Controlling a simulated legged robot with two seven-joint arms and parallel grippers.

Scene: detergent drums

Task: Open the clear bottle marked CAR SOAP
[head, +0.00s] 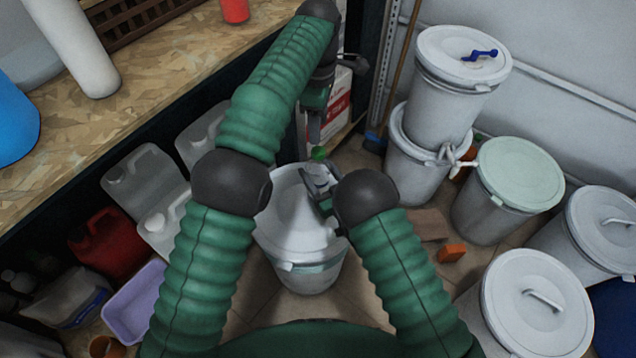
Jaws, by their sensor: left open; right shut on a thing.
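I cannot make out CAR SOAP lettering on any bottle. A small green cap-like thing (318,153) shows just beyond the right gripper, above the far rim of a white lidded drum (290,225). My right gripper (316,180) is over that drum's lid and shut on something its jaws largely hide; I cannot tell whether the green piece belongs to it. My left gripper (315,125) is open, pointing down, higher and just beyond the green piece. Clear jugs stand at left below the bench: one (143,177), another (165,222), a third (200,135).
The wooden bench (150,75) runs along the left. A red can (108,245) and lilac tub (135,302) sit below it. Stacked drums (440,110), a green-lidded drum (518,175) and a front drum (535,305) crowd the right. An orange block (452,254) lies on the floor.

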